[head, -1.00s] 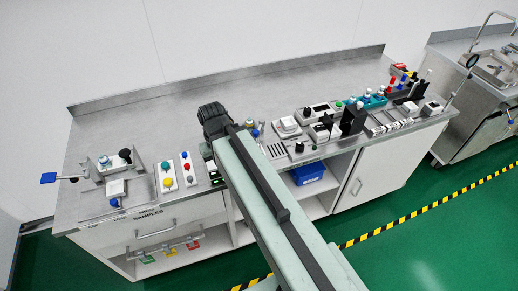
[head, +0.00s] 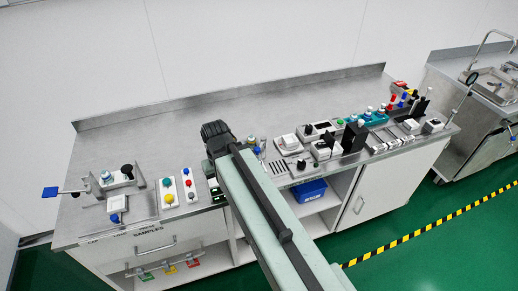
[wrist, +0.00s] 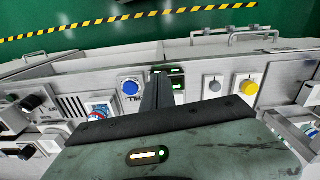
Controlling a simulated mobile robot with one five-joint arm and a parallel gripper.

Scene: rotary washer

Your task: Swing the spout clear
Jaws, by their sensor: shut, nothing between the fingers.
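A thin curved metal pipe (head: 492,20) rises over the sink bench at the far right of the head view. It looks like the spout, though I cannot be sure. It does not show in the wrist view. My gripper (wrist: 164,88) is shut and empty, its dark fingers close together over the front part of the long workbench. In the head view my arm reaches across the bench front, and its dark wrist end hides the fingertips. The gripper is far to the left of the pipe and touches nothing that I can make out.
The long workbench (head: 165,140) carries button boxes (head: 167,194) and a blue-paddled lever (head: 50,192) at left, with several small fixtures (head: 290,143) at right. A blue bin (head: 310,190) sits on its shelf. A floor gap with striped tape (head: 425,223) lies before the benches.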

